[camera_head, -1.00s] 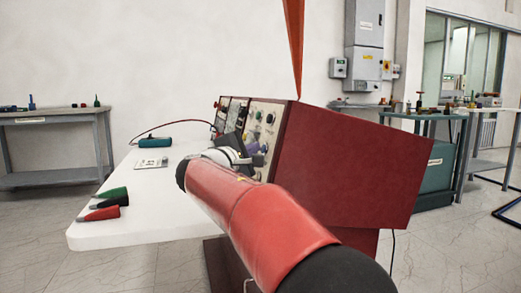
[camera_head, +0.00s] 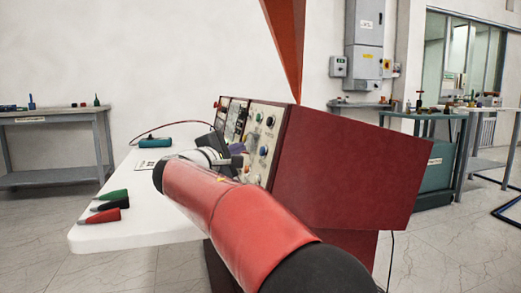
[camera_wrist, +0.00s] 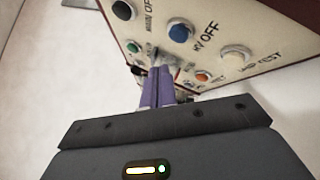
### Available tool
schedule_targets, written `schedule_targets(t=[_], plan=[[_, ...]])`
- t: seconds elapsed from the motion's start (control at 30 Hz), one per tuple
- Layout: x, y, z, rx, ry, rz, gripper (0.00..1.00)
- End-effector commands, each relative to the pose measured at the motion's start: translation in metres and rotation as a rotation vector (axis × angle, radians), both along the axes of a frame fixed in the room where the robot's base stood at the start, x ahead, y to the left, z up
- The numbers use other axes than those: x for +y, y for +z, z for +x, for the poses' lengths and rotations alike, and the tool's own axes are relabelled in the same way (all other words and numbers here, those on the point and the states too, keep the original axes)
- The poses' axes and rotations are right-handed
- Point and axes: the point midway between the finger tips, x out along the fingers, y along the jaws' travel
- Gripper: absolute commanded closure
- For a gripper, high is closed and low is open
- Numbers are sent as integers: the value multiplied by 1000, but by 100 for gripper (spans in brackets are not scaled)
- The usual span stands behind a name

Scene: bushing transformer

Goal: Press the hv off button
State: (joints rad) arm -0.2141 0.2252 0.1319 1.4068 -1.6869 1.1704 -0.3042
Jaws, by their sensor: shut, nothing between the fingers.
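The blue button (camera_wrist: 180,33) sits beside the "HV OFF" label (camera_wrist: 205,38) on the cream control panel in the wrist view. It also shows as a small blue knob on the panel in the head view (camera_head: 270,121). My gripper (camera_wrist: 160,66) is shut and empty, its purple fingers pointing at the panel. In the wrist view the fingertips lie below and left of the blue button, apart from it in the picture. They overlap the panel near small switches, and I cannot tell if they touch it. In the head view my gripper (camera_head: 238,149) is partly hidden by my arm.
A black button (camera_wrist: 122,10), green button (camera_wrist: 134,47), white button (camera_wrist: 236,56) and orange button (camera_wrist: 203,77) surround the blue one. The red console (camera_head: 345,165) stands beside the white table (camera_head: 130,215), which holds green, red and black clips (camera_head: 105,214).

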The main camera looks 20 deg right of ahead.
Motion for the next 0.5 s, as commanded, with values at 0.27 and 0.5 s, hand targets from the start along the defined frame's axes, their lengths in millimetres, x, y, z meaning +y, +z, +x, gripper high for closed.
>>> schedule_targets(t=[0.27,0.5], plan=[[23,7,0,0,1,0,100],[24,6,0,0,0,0,100]])
